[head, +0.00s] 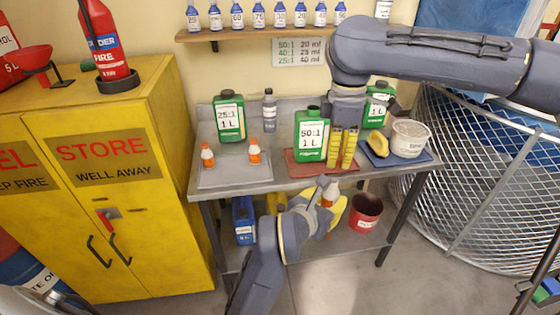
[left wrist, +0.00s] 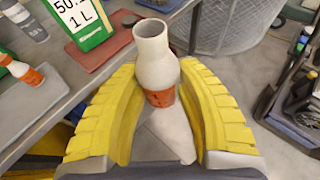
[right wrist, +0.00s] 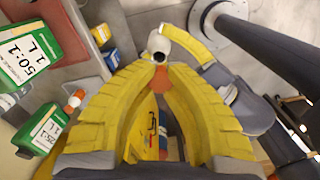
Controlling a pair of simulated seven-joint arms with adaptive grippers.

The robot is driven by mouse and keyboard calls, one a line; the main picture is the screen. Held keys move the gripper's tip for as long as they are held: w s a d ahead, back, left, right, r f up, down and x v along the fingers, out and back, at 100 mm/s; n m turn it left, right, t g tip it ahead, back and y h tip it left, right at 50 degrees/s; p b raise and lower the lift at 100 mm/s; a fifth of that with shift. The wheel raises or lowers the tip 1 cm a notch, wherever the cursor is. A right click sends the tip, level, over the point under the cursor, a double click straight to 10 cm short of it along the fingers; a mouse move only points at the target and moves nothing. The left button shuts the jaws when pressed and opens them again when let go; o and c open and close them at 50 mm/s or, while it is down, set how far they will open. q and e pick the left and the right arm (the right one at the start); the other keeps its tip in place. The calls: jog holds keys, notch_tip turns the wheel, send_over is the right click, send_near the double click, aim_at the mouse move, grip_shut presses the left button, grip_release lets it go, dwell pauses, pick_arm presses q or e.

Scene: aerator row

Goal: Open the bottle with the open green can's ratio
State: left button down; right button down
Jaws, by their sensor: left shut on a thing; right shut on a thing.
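My left gripper (head: 326,190) is shut on a small white bottle with an orange band (left wrist: 152,55), held in front of the table. Its neck is bare, and a dark opening shows in the right wrist view (right wrist: 158,57). My right gripper (head: 341,165), pointing down just above it, is shut on a small orange piece (right wrist: 162,80), seemingly the cap. The 50:1 green can (head: 311,135) stands on a red mat; a dark cap-like disc (left wrist: 129,20) lies beside it. The 25:1 can (head: 228,118) and a third can (head: 380,100), ratio unreadable, have dark caps.
Two orange-capped bottles (head: 207,155) (head: 254,152) stand on a grey tray (head: 235,178). A yellow sponge (head: 377,144) and white tub (head: 410,136) are on a blue mat. A ratio chart (head: 299,52) hangs behind. A red bucket (head: 365,211) stands below.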

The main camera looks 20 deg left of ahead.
pick_arm(q)
jog(key=w+a+n+y, duration=0.3)
jog(key=w+a, duration=0.4)
jog(key=a, duration=0.1)
notch_tip(320, 180, up, 9)
jog(key=n+g+y, duration=0.4)
jog(key=n+y, duration=0.5)
jog(key=y, duration=0.2)
send_over(233, 165)
jog(key=shift+n, duration=0.3)
notch_tip(233, 165, down, 19)
jog(key=shift+f, duration=0.2)
jog(key=c, duration=0.9)
grip_release()
jog(key=shift+f, duration=0.1)
jog(key=shift+c, duration=0.2)
